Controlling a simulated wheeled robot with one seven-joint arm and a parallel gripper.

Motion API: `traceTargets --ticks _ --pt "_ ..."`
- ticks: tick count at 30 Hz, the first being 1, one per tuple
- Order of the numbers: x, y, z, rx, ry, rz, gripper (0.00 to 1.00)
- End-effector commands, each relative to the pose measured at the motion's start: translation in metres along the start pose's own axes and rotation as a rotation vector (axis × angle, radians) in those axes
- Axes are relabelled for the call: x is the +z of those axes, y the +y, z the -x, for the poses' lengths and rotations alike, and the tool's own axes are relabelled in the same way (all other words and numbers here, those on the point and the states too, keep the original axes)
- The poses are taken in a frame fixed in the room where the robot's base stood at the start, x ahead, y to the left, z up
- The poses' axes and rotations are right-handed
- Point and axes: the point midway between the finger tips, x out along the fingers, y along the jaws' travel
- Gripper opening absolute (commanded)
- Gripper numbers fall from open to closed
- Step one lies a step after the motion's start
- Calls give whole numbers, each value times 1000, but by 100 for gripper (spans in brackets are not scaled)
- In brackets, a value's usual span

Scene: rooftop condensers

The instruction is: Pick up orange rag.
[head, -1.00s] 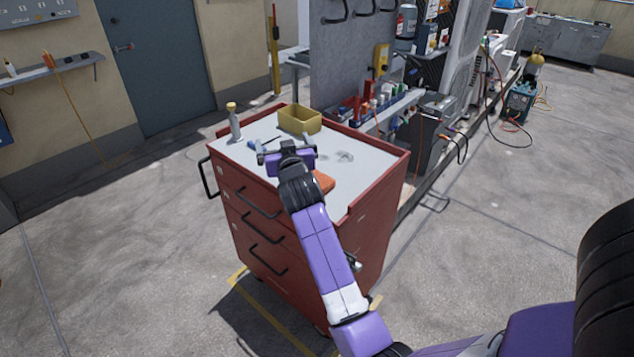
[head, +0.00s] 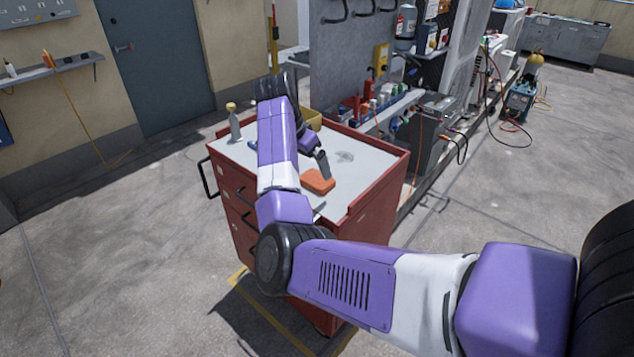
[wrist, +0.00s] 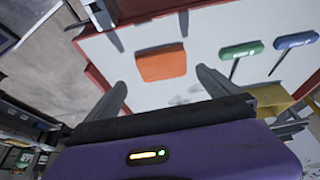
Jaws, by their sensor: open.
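The orange rag (head: 318,181) lies folded into a flat block on the pale top of the red tool cart, toward its near right part. In the wrist view, the rag (wrist: 162,66) shows whole, just beyond and between my two spread fingers. My gripper (head: 322,168) is above the cart top, just behind the rag in the head view, with its fingers pointing down. In the wrist view my gripper (wrist: 160,78) is open with nothing between its fingers. My arm hides part of the gripper and of the cart top in the head view.
The red cart (head: 372,195) has a raised rim. Screwdrivers with a green handle (wrist: 242,50) and a blue handle (wrist: 296,40) lie on its top. A yellow bin (head: 312,119) and a bottle (head: 234,124) stand there. A crowded shelf (head: 390,115) is close behind.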

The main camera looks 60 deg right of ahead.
Motion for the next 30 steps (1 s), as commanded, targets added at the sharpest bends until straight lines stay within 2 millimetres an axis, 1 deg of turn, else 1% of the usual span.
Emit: traceTargets --ticks 11,16,18,22,28,30 --pt "-3 -1 -37 2 -2 -8 100" --pt "-6 -2 -62 2 -2 -8 100" --pt "-6 -3 -70 0 -1 -8 100" --pt "-5 -3 -76 -2 1 -7 100" --pt "-5 -3 -77 -2 1 -8 100" --pt "-5 -3 -77 -2 1 -8 86"
